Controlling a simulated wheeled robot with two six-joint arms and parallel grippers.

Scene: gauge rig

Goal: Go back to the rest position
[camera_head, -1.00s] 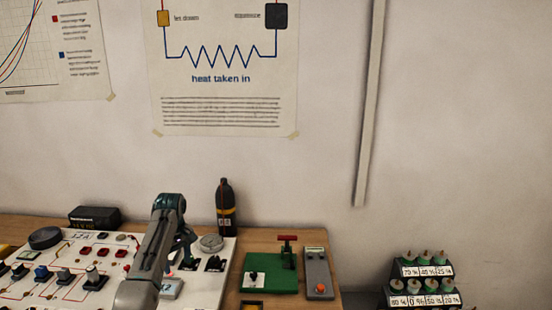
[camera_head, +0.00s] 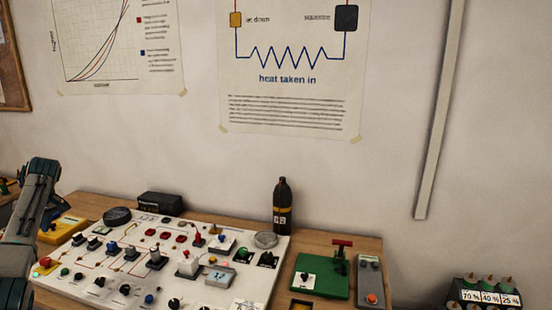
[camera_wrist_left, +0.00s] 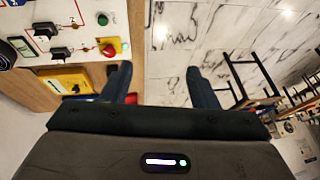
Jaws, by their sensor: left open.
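My left arm comes in at the left edge of the head view, beside the gauge rig's white panel (camera_head: 150,262); its fingertips do not show there. In the left wrist view my left gripper (camera_wrist_left: 160,85) is open and empty, its two dark fingers apart above a marble floor (camera_wrist_left: 185,45). The panel's corner, with a red knob (camera_wrist_left: 110,47) and a green button (camera_wrist_left: 102,19), lies to the left of the fingers in that view. My right gripper is not in view.
The wooden bench carries a dark bottle (camera_head: 282,207), a green board (camera_head: 321,277) with a red-handled part and a grey box (camera_head: 371,281). A yellow device (camera_head: 62,229) sits left of the panel. A bottle rack (camera_head: 487,296) stands at right. Dark metal frames (camera_wrist_left: 250,75) stand on the floor.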

